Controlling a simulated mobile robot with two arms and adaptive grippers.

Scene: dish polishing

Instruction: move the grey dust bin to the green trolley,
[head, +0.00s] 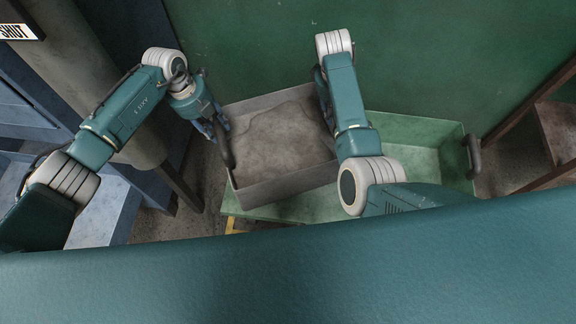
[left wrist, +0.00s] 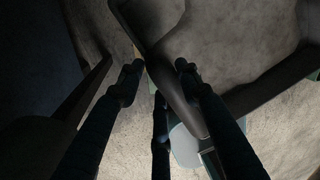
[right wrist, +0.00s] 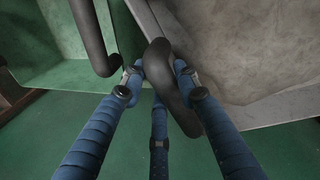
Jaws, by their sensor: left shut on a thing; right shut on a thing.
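The grey dust bin (head: 283,187), with dust inside, is over the left part of the green trolley (head: 440,133). I cannot tell whether it touches the trolley. My left gripper (head: 217,128) is shut on the bin's left dark handle (head: 227,152); the handle lies between the fingers in the left wrist view (left wrist: 172,85). My right gripper (right wrist: 158,75) is shut on the bin's other handle (right wrist: 165,82) in the right wrist view. In the head view the right forearm hides this gripper and part of the bin's right side.
The trolley's own dark handle (head: 473,157) is at its right end. A green wall (head: 430,50) stands behind. A grey cylinder (head: 110,90) and blue structure (head: 105,205) are at the left. A brown frame (head: 530,105) is at the right.

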